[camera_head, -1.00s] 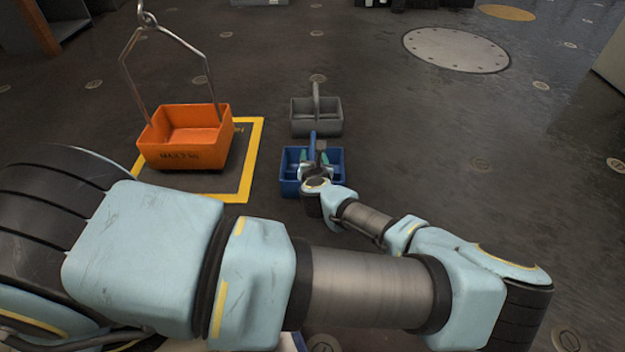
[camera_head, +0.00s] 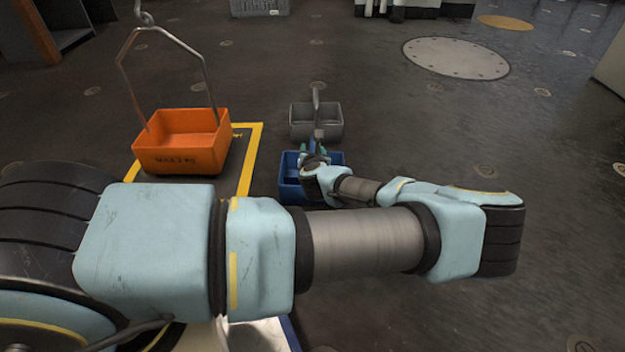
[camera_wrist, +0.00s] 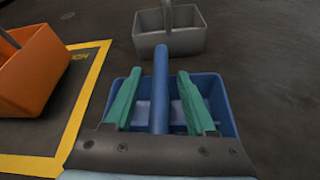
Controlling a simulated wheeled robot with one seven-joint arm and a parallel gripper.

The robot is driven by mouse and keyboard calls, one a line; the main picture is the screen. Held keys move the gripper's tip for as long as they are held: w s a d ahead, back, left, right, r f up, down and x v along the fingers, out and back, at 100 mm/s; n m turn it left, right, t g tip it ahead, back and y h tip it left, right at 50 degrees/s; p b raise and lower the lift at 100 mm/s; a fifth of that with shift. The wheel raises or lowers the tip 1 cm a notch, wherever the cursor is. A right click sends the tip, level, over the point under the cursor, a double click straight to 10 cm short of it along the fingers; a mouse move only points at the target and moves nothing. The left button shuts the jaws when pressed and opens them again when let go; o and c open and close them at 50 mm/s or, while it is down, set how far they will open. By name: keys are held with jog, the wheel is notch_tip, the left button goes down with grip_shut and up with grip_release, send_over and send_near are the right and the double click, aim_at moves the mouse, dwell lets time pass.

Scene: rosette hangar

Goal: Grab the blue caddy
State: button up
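The blue caddy (camera_head: 290,182) stands on the dark floor in the head view, partly hidden behind my arm. In the wrist view the blue caddy (camera_wrist: 226,117) lies straight ahead, with its blue handle (camera_wrist: 160,92) running up the middle. My gripper (camera_wrist: 157,88) is open, with one green finger on each side of the handle and a gap on both sides. In the head view my gripper (camera_head: 314,150) is small and its fingers sit over the caddy, partly hidden by the wrist.
A grey caddy (camera_head: 301,122) stands just behind the blue one. An orange bin (camera_head: 180,156) hangs from a hook and wire bail at the left, over a yellow-bordered mat (camera_head: 247,178). The floor to the right is clear.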

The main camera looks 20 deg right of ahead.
grip_shut()
dwell(1.2)
